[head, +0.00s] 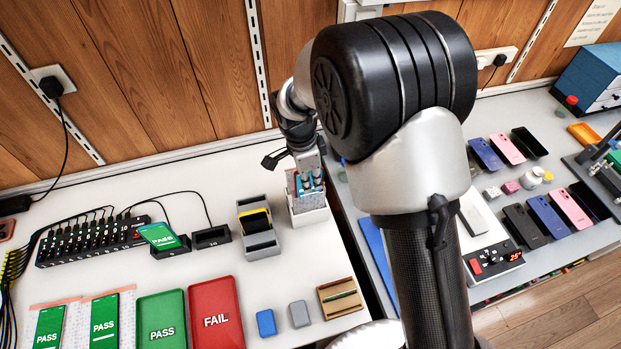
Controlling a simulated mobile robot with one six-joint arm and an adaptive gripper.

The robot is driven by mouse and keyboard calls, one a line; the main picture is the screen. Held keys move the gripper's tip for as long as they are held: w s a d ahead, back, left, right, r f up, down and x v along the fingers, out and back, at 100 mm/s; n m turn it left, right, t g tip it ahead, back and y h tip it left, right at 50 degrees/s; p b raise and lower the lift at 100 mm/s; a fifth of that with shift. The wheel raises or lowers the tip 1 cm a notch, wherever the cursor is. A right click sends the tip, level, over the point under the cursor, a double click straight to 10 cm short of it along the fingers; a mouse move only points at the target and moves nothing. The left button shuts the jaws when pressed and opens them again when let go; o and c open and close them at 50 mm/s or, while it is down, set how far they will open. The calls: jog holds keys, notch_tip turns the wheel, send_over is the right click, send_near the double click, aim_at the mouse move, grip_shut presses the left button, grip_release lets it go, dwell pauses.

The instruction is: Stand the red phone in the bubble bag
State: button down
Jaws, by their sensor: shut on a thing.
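My gripper (309,183) is at the back of the white table, pointing down over a white holder (310,216). It is shut on a thin upright thing, which I take to be the red phone (319,178); only small reddish and blue patches show around the fingers. A pale sleeve, seemingly the bubble bag (291,182), stands upright in the holder around or beside the fingers. I cannot tell how deep the phone is in the bag, or whether it touches the bottom.
Green PASS (162,320) and red FAIL (216,314) trays lie in front. A black charging hub (90,241) is left. Several phones lie on the right table.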

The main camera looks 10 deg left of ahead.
jog(key=shift+f, duration=0.2)
jog(key=shift+f+b, duration=0.75)
jog(key=c, duration=1.6)
grip_release()
jog(key=shift+r+p, duration=2.3)
jog(key=shift+r, duration=1.2)
